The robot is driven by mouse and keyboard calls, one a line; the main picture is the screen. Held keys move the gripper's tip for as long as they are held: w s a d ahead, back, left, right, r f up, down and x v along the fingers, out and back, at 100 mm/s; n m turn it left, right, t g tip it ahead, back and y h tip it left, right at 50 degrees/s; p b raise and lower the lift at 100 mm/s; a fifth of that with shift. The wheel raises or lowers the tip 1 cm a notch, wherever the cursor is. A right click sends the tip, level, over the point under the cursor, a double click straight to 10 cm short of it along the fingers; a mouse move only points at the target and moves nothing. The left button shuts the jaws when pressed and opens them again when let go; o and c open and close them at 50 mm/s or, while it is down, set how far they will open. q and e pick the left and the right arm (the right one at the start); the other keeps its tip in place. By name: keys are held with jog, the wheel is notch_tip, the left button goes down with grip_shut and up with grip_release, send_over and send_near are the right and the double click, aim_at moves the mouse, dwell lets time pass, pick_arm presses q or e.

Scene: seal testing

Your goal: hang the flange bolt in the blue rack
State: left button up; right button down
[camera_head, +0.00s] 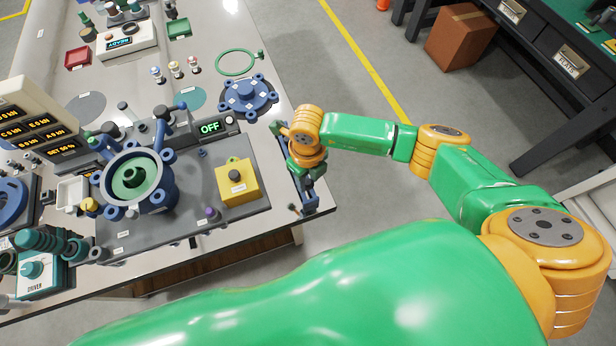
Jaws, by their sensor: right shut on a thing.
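The blue rack (310,203) stands at the right edge of the table, partly covered by my right wrist. My right gripper (312,174) reaches down over the rack from the right and is shut on the flange bolt. The wrist hides the bolt and the fingertips, so I cannot tell whether the bolt touches the rack. A small peg-like piece with a brown tip (292,208) shows at the rack's near left side. My left gripper is not in view.
A blue flange (246,96) and a green ring (236,62) lie behind the rack. To the left are a yellow block (237,181), an OFF display (209,127) and a blue test fixture (150,192).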

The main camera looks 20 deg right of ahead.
jog(key=shift+f, duration=0.15)
dwell(0.3)
jog(key=shift+f+b, duration=0.9)
jog(key=shift+b, duration=0.05)
jog(key=shift+f+b, duration=0.6)
jog(key=shift+f+b, duration=0.75)
dwell(0.5)
jog(key=shift+c, duration=2.2)
grip_release()
jog(key=shift+d, duration=0.1)
